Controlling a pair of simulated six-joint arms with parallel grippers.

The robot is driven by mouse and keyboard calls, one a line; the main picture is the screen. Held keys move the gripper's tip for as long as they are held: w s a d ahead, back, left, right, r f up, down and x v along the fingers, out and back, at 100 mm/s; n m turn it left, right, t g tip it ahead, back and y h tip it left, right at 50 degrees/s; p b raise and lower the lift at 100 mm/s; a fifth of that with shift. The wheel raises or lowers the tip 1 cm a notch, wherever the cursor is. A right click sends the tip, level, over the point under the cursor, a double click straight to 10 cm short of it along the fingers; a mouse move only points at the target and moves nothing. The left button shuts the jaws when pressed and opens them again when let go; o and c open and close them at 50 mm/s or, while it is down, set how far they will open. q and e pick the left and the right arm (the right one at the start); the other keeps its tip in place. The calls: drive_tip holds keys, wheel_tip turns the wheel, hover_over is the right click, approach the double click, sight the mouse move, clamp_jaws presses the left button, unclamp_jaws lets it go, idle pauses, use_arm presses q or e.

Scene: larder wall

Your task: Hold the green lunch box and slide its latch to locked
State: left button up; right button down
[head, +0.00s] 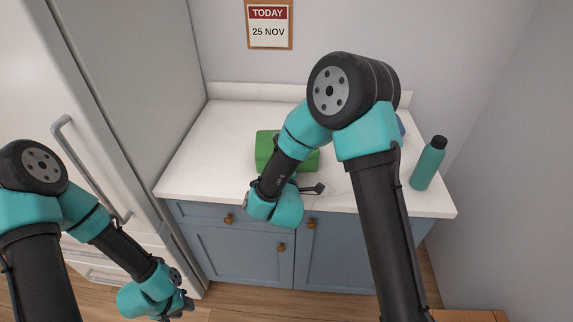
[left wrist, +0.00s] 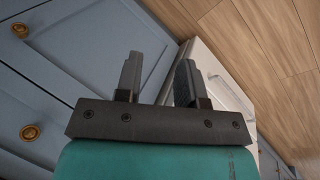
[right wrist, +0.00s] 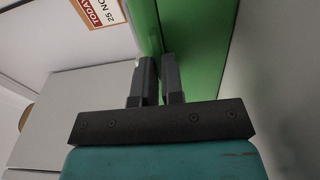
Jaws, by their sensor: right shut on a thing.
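The green lunch box (head: 266,143) stands on the white counter in the head view, partly covered by my right arm. In the right wrist view the lunch box (right wrist: 205,40) fills the upper middle as a green wall. My right gripper (right wrist: 158,82) is shut on the lunch box, its fingers a small gap apart.
A teal bottle (head: 427,165) stands at the counter's right end. A blue object (head: 401,126) is mostly hidden behind my right arm. A tall fridge (head: 100,90) flanks the counter on the left. The left part of the counter (head: 215,150) is clear.

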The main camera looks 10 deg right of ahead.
use_arm(q)
drive_tip(key=shift+c, duration=0.3)
